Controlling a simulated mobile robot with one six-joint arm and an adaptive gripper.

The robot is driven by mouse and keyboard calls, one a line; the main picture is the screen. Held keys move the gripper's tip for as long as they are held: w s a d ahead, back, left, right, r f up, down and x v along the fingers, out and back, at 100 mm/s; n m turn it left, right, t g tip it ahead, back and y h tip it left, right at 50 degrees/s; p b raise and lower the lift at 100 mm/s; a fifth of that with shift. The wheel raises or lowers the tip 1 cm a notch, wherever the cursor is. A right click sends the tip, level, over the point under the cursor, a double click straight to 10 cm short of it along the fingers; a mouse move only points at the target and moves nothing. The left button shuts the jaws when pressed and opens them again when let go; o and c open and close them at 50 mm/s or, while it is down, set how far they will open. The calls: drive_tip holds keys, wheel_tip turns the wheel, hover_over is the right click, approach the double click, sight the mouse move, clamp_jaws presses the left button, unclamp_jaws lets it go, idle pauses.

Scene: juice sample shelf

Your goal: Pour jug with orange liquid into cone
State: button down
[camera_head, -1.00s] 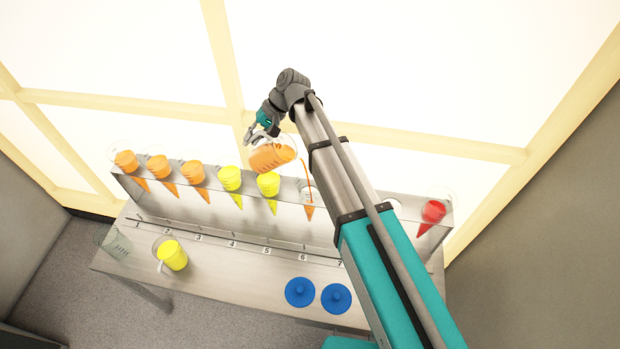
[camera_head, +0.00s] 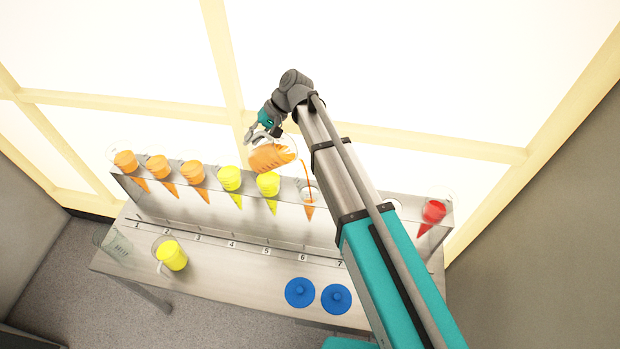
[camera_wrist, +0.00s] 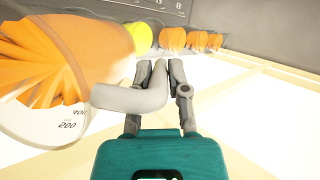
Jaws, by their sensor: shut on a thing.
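The jug with orange liquid (camera_head: 270,158) is held tilted above the shelf, its mouth toward the right. In the wrist view the jug (camera_wrist: 45,65) fills the left side and its pale handle (camera_wrist: 135,98) lies between the fingers. My gripper (camera_head: 262,130) is shut on that handle; it also shows in the wrist view (camera_wrist: 160,70). A thin orange stream (camera_head: 306,172) falls from the jug's lip into the cone above number 6 (camera_head: 309,197). That cone has some orange at its lower part. My arm hides the place to its right.
Three orange cones (camera_head: 160,166), two yellow cones (camera_head: 230,180) and a red cone (camera_head: 433,212) sit in the rack. A yellow jug (camera_head: 173,255), an empty clear jug (camera_head: 112,240) and two blue lids (camera_head: 318,295) are on the table.

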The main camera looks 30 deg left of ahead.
drive_tip(key=shift+w+d+r+n+g+y+b, duration=0.15)
drive_tip(key=shift+d+g+y+b, duration=0.15)
drive_tip(key=shift+d+y+b, duration=0.3)
drive_tip(key=shift+w+d+r+n+g+y+b, duration=0.15)
drive_tip(key=shift+d+g+y+b, duration=0.2)
drive_tip(key=shift+y+b, duration=0.4)
idle(6.7)
